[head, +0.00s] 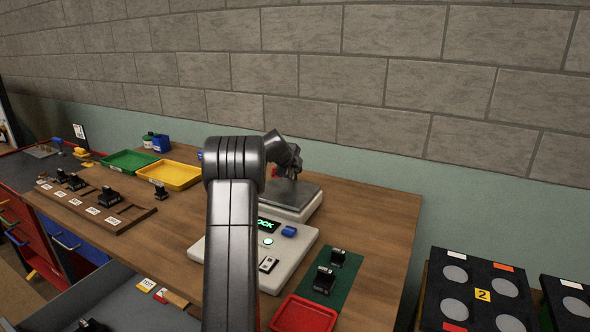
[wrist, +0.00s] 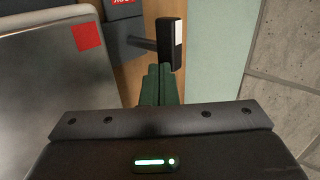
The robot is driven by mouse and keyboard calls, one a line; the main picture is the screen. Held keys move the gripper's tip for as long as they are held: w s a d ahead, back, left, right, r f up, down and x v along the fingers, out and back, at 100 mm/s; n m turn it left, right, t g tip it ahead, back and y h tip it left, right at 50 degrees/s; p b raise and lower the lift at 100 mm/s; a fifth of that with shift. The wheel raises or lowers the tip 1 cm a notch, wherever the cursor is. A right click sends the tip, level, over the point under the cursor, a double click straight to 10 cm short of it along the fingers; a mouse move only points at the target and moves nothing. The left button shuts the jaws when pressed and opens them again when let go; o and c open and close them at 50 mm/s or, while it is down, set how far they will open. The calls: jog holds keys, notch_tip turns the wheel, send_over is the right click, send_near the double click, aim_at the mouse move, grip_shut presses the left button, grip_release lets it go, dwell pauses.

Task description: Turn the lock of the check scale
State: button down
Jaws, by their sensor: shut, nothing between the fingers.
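The check scale has a bare metal pan (head: 290,195) and stands at the back right of the table. In the wrist view its pan (wrist: 50,80) fills the left side and bears a red square. A dark grey block (wrist: 122,38) with a red label sits beside the pan. A shaft runs from it to a black handle (wrist: 172,45) with a white face, apparently the lock. My gripper (wrist: 158,70) is shut and empty, its green fingertips just below the handle in the picture; I cannot tell if they touch. In the head view my arm hides the fingertips.
Yellow (head: 170,174) and green trays (head: 130,161) are left. The wall is close behind.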

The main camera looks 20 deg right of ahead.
jog(key=shift+s+d+n+y+p, duration=0.1)
jog(key=shift+d+n+y+p, duration=0.2)
jog(key=shift+n, duration=0.2)
jog(key=d+n+t+y+p, duration=0.1)
jog(key=n+y+p, duration=0.1)
jog(key=n, duration=0.1)
jog(key=w+d+n+t+y+p, duration=0.1)
jog(key=d+n+y+p, duration=0.1)
jog(key=n, duration=0.1)
jog(key=w+d+n+y+p, duration=0.1)
jog(key=n+y+p, duration=0.1)
jog(key=n+y, duration=0.1)
jog(key=shift+d+r+t+p, duration=0.1)
jog(key=shift+d+t+p, duration=0.25)
jog(key=shift+t+p, duration=0.05)
dwell(0.9)
jog(key=shift+w+d+p, duration=0.2)
jog(key=shift+w+p, duration=0.05)
jog(key=shift+p, duration=0.1)
dwell(0.6)
